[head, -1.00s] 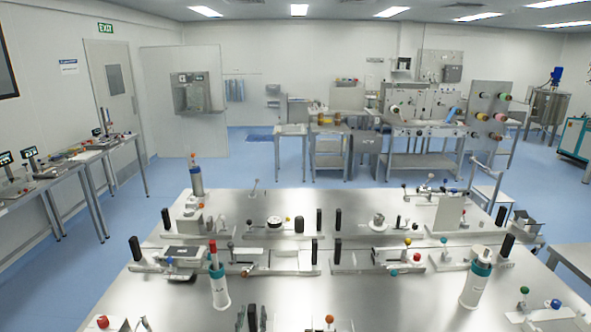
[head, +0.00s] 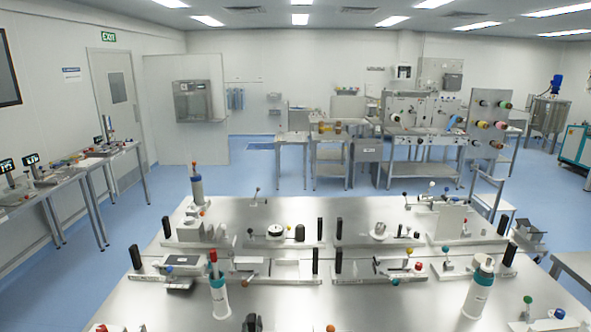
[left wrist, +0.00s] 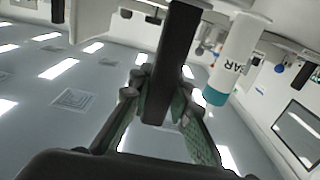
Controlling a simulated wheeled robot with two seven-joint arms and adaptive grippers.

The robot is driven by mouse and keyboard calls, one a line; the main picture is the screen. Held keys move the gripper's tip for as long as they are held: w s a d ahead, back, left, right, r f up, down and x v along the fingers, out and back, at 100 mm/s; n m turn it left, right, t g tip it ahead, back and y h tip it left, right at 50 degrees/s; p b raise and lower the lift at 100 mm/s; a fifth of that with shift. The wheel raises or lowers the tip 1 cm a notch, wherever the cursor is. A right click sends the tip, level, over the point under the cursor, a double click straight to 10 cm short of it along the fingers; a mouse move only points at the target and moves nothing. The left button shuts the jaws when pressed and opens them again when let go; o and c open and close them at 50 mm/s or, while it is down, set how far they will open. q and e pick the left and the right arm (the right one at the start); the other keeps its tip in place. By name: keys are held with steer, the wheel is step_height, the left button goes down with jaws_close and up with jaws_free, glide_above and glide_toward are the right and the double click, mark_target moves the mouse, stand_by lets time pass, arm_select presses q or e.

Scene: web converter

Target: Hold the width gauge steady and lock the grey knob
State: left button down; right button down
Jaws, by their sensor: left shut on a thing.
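My left gripper (head: 252,323) shows as a dark shape at the bottom edge of the head view. In the left wrist view my left gripper (left wrist: 165,105), with green-lined fingers, is shut around a black upright bar (left wrist: 175,60). The bar looks like the black end posts on the bench fixtures; I cannot tell whether it belongs to the width gauge. What it stands on is cut off in the head view. I cannot single out the width gauge or grey knob. My right gripper is not in view.
A white bottle with a teal band (head: 220,297) stands on the steel bench, beyond and left of the gripper. Another bottle (head: 478,290) stands at right. Fixtures with black end posts (head: 335,262) line the bench behind. An orange ball (head: 330,328) shows at the bottom edge.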

arm_select(q)
steer(key=shift+d+r, duration=0.1)
steer(key=shift+r, duration=0.05)
stand_by(0.3)
steer(key=shift+f+b, duration=0.4)
